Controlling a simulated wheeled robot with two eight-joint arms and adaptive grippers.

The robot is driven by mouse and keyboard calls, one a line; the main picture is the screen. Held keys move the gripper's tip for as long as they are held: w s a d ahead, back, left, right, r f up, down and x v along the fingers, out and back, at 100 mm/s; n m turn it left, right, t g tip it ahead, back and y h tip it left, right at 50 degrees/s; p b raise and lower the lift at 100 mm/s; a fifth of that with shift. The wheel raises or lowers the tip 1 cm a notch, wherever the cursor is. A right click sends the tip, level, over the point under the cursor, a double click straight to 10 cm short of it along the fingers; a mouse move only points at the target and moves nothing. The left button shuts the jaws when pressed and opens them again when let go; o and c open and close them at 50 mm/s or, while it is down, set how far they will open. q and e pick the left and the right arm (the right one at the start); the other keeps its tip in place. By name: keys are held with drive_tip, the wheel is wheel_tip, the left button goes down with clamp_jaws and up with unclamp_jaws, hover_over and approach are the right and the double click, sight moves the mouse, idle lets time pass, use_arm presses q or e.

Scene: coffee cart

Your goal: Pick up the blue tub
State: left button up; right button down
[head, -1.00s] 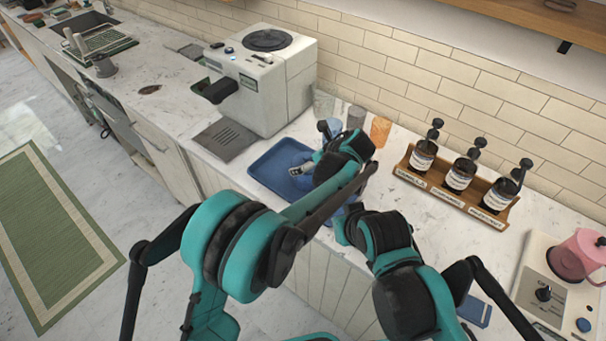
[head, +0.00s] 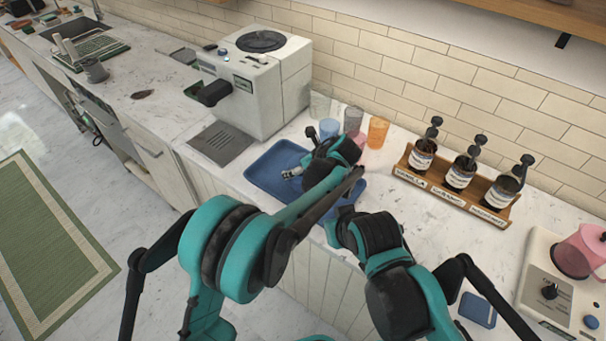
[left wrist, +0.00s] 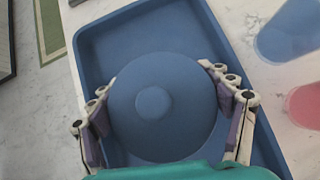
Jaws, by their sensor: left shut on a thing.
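The blue tub (left wrist: 162,108) is round with a raised knob-like centre and fills the middle of the left wrist view. My left gripper (left wrist: 165,110) has its fingers on both sides of the tub and is shut on it. The tub is over the blue tray (left wrist: 92,45); I cannot tell whether it touches the tray. In the head view the left gripper (head: 292,172) is over the tray (head: 262,170), and my arm hides the tub.
Blue (head: 327,128), pink (head: 359,139) and orange (head: 377,132) cups stand close behind the tray, with clear and grey ones nearby. A white coffee machine (head: 262,85) is at the left. A wooden bottle rack (head: 455,190) is at the right.

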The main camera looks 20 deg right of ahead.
use_arm(q)
drive_tip(key=shift+r, duration=0.4)
drive_tip(key=r, duration=0.1)
drive_tip(key=r+p, duration=0.2)
drive_tip(key=shift+d+r, duration=0.35)
drive_tip(key=shift+r, duration=0.05)
drive_tip(key=s+d+r+p, duration=0.2)
drive_tip(key=d+r, duration=0.4)
drive_tip(key=d, duration=0.5)
drive_tip(key=b, duration=0.1)
hover_over(298, 156)
drive_tip(key=shift+w+a+r, duration=0.1)
drive_tip(key=shift+a+r, duration=0.15)
drive_tip(key=shift+a, duration=0.1)
drive_tip(key=s+a+f+b, duration=0.1)
drive_tip(key=s+a, duration=0.2)
drive_tip(key=a, duration=0.8)
drive_tip(key=s+a+f+m+h+b, duration=0.1)
drive_tip(key=s+a, duration=0.2)
drive_tip(key=a, duration=0.9)
drive_tip(key=s+a+f+m+b, duration=0.1)
drive_tip(key=s+a, duration=0.2)
drive_tip(key=a, duration=0.8)
drive_tip(key=shift+s+a+f, duration=0.15)
drive_tip(key=shift+s+a, duration=0.1)
drive_tip(key=shift+s, duration=0.05)
